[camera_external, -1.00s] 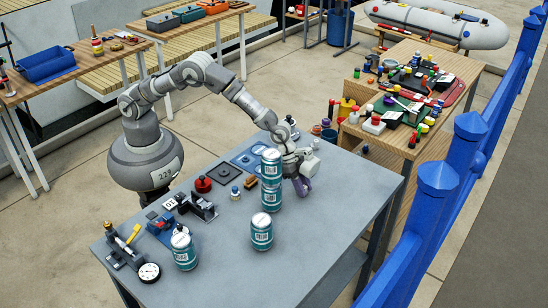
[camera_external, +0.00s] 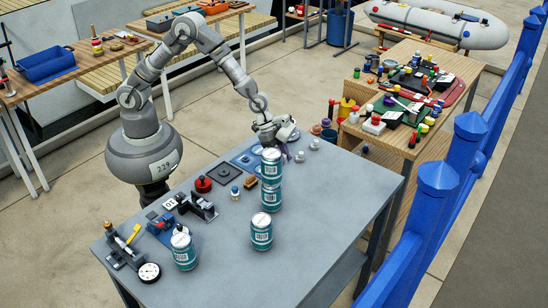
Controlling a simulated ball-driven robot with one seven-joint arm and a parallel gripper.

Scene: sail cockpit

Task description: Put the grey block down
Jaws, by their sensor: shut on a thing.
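My gripper (camera_external: 284,150) is low over the far edge of the grey table (camera_external: 340,200), just behind and right of the stacked teal cans (camera_external: 271,178). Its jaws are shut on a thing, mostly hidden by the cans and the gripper. A small purple patch shows at the jaw end. The grey block cannot be made out clearly. Whether the held thing touches the table cannot be told from this view.
Two small pale knob-like things (camera_external: 314,144) stand right of my gripper. Blue and dark square plates (camera_external: 246,161) lie left of the cans. Single teal cans (camera_external: 261,231) stand nearer the front. The table's right part is clear.

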